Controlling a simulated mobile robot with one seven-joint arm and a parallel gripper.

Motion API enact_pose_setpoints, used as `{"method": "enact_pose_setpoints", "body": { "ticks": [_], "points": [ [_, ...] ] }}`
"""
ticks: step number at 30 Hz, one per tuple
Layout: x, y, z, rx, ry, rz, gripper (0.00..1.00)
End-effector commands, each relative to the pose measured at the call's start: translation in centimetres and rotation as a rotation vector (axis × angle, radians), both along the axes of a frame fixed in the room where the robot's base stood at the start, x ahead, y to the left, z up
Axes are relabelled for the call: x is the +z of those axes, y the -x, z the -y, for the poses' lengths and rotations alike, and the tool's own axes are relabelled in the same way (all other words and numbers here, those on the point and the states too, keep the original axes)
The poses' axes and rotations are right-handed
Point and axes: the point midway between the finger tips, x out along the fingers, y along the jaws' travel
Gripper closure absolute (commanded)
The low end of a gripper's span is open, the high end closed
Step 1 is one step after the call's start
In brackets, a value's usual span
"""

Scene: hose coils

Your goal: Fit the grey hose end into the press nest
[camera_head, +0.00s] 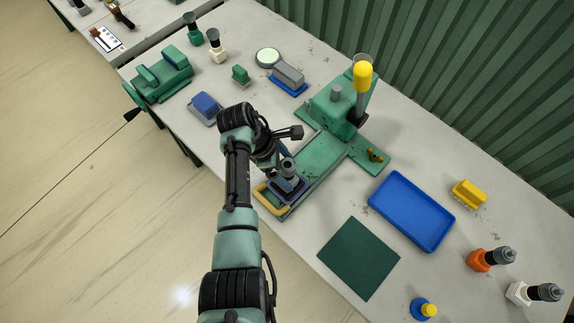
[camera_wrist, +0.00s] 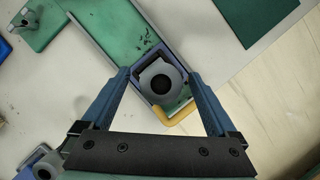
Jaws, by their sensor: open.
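The grey hose end (camera_wrist: 163,82) is a round grey piece with a dark bore. It stands in the blue-rimmed press nest (camera_wrist: 139,50), which has a yellow handle (camera_wrist: 178,118). In the head view the grey hose end (camera_head: 288,167) looks upright over the nest at the front end of the green press base (camera_head: 322,160). My gripper (camera_wrist: 159,76) is open, with one finger on each side of the hose end and visible gaps to it. How deep the hose end sits is not clear. My arm hides part of the nest in the head view.
The press (camera_head: 335,112) with its yellow-knobbed lever stands behind the nest. A blue tray (camera_head: 412,212) and a green mat (camera_head: 358,258) lie to the right. Hose ends with orange (camera_head: 480,260) and white (camera_head: 517,293) bases stand far right. A green vise (camera_head: 165,75) is at left.

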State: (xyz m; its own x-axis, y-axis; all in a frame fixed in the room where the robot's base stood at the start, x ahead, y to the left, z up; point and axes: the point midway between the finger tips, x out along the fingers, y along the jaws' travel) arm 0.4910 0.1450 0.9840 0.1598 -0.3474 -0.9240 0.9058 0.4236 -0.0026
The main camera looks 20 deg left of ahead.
Motion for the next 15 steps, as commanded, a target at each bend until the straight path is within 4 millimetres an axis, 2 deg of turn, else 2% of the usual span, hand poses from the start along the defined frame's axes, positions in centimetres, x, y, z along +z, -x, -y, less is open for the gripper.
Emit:
{"method": "enact_pose_setpoints", "body": {
  "ticks": [15],
  "points": [
    [1.6,0.3,-0.6,0.0,-0.001,0.0,0.06]
  ]
}}
